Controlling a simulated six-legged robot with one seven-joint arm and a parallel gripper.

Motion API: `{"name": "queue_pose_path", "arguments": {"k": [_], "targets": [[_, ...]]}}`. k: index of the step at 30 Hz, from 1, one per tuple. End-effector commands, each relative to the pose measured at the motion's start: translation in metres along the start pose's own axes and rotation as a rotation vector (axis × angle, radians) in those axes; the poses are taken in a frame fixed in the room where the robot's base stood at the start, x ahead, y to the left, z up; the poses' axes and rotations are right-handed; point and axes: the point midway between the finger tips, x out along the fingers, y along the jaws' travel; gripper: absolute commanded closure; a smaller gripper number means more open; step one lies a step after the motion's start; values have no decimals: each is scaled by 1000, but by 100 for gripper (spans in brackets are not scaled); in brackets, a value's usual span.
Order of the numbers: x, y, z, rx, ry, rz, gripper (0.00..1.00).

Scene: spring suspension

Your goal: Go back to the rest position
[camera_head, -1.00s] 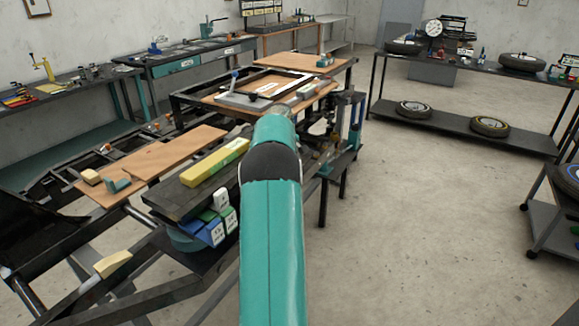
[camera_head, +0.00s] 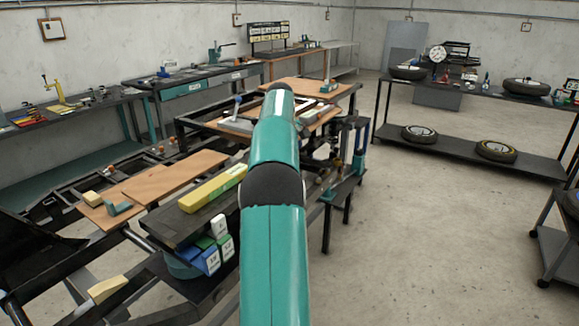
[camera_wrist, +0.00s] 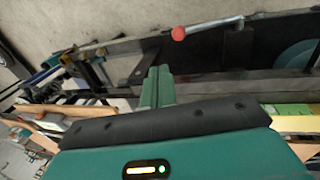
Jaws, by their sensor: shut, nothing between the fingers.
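My arm, teal with a black joint, reaches forward over the workbench frame in the head view; its far end hides my gripper there. In the wrist view my gripper (camera_wrist: 157,86) shows as two teal fingers lying side by side, shut and empty. Beyond the fingertips is a dark metal frame with a red-knobbed lever (camera_wrist: 179,33). I see no contact between fingers and frame, but the distance is hard to tell.
A yellow block (camera_head: 213,189), wooden boards (camera_head: 176,172) and blue and green weights (camera_head: 207,262) sit left of my arm. A black vertical fixture (camera_head: 347,150) stands to its right. A shelf with wheels (camera_head: 470,145) is farther right. Open floor (camera_head: 430,240) lies between.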

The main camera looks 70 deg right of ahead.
Motion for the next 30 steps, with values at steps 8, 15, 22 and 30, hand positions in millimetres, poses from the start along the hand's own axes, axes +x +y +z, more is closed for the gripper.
{"name": "queue_pose_path", "arguments": {"k": [8, 15, 22, 30], "targets": [[-1, 1, 1, 0, 0, 0, 100], [-1, 2, 2, 0, 0, 0, 100], [-9, -6, -7, -3, 9, 2, 100], [-81, -112, -67, -15, 103, 10, 100]]}}
